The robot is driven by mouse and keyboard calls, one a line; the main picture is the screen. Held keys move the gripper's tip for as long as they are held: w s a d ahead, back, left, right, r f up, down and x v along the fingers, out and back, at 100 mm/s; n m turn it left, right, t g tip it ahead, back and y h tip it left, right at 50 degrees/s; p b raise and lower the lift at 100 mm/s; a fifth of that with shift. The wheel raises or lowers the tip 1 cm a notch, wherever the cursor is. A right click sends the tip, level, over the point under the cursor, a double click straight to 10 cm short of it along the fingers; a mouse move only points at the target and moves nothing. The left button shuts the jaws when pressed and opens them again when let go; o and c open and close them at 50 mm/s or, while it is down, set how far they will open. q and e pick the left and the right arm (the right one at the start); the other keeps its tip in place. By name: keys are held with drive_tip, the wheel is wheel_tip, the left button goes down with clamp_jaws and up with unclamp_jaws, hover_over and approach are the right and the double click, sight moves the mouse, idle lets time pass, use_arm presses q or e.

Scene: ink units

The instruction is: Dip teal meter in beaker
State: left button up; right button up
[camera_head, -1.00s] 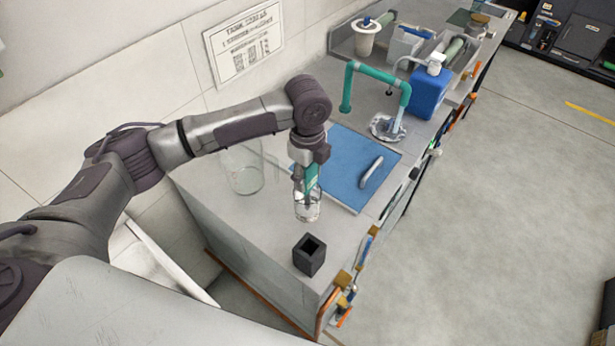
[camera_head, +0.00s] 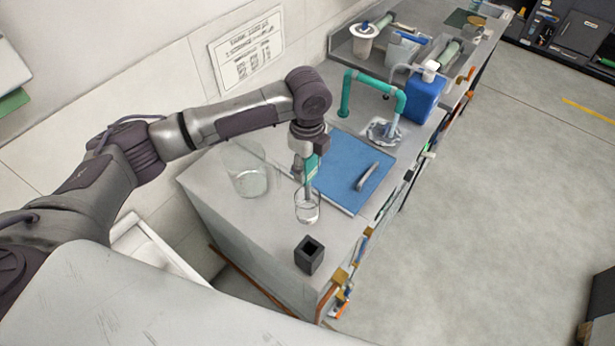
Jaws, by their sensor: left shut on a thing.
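My left gripper (camera_head: 304,164) is shut on the teal meter (camera_head: 311,167), which points downward. The clear glass beaker (camera_head: 307,212) stands on the grey counter right below the gripper. The meter's lower end is at the beaker's mouth in the picture; I cannot tell how far it reaches inside. The gripper's fingers partly hide the meter. My right gripper is not in view.
A larger glass vessel (camera_head: 249,182) stands to the left on the counter (camera_head: 220,205). A black square holder (camera_head: 309,255) stands in front, near the counter's edge. A blue board (camera_head: 350,165) with a grey handle, a teal tap (camera_head: 375,82) and a blue bottle (camera_head: 421,100) lie behind.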

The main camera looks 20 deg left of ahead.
use_arm(q)
wheel_tip(320, 180, up, 4)
drive_tip(key=shift+f+p, duration=0.1)
drive_tip(key=shift+p, duration=1.1)
drive_tip(key=shift+r, duration=1.2)
